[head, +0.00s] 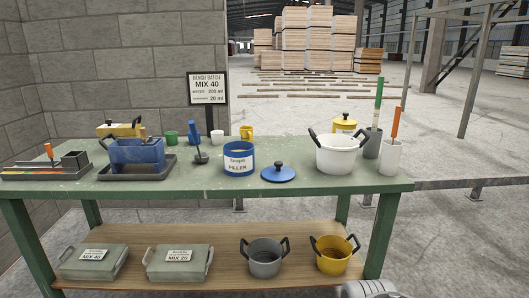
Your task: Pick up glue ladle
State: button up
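What looks like the glue ladle (194,134) stands on the green bench, left of the blue filler tub. It has a blue grip at the top, a thin dark stem and a small dark bowl at the bottom. Its grip tilts slightly left. Nothing holds it. A pale grey part at the bottom edge, right of centre, is probably mine. My gripper's fingers are not in view.
The green bench (210,184) also holds a blue filler tub (239,168), blue lid (278,174), white pot (336,157), blue container on a dark tray (136,152), and cups. Tall tools stand at right. A lower shelf (215,234) holds boxes and pots.

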aim_at(201, 158)
jog(key=z, duration=0.95)
jog(key=i, duration=1.75)
jog(key=u, duration=3.85)
